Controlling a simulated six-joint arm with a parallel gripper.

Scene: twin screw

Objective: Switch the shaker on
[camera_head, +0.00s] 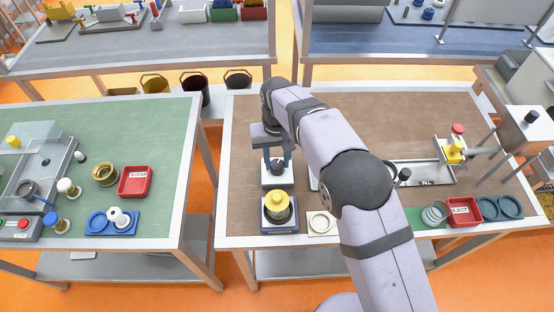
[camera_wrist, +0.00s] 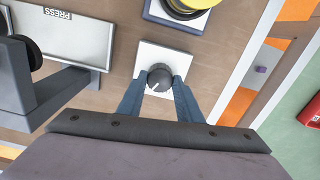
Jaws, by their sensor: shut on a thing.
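A black round knob (camera_wrist: 160,77) with a white mark stands on a square white plate (camera_wrist: 186,62), seen in the wrist view. My gripper (camera_wrist: 158,86) is shut on the knob, with one blue finger on each side of it. In the head view my gripper (camera_head: 277,162) is over the same white plate (camera_head: 270,182), and the knob is small between the fingers. Beside the plate, nearer the front edge, a yellow-topped round vessel (camera_head: 277,203) sits in a dark holder on a blue-edged base (camera_head: 279,227). I cannot tell for certain that this is the shaker.
A grey plate marked PRESS (camera_wrist: 70,38) lies beside the knob. A cream ring plate (camera_head: 321,222) is at the front. A red tray (camera_head: 463,212) and teal rings (camera_head: 500,208) are at the right. A green-topped table (camera_head: 110,130) stands left across a gap.

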